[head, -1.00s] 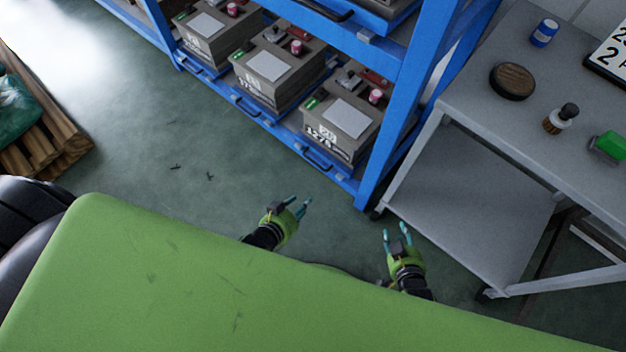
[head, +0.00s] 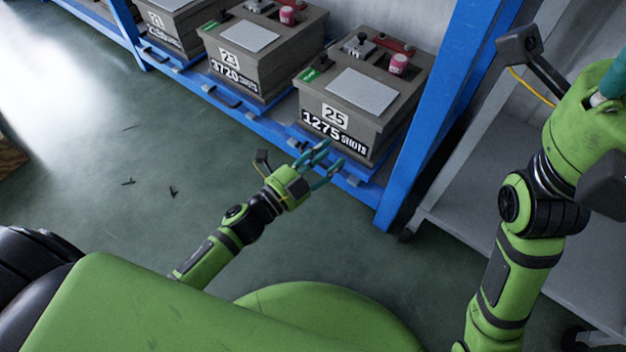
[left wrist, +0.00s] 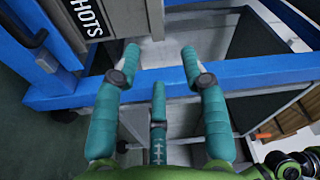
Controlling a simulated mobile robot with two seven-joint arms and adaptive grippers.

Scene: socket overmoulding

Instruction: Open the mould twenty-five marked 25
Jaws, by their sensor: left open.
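The mould marked 25 (head: 352,122) is a grey-brown block on a blue shelf, with "1275 SHOTS" on its front. Its top carries a pale plate (head: 362,91), a red-and-pink knob (head: 399,64) and a green tag (head: 311,75); it looks closed. My left gripper (head: 325,158) is open and empty in front of the mould's lower front edge. In the left wrist view its teal fingers (left wrist: 160,52) are spread before a blue beam, with the "SHOTS" lettering at upper left. My right gripper (head: 606,88) is raised at the upper right, its fingers mostly out of frame.
Mould 23 (head: 262,60) and another mould (head: 178,25) stand to the left on the same shelf. A blue rack post (head: 430,120) rises just right of mould 25. A grey table (head: 460,185) is beyond it, behind my right arm.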

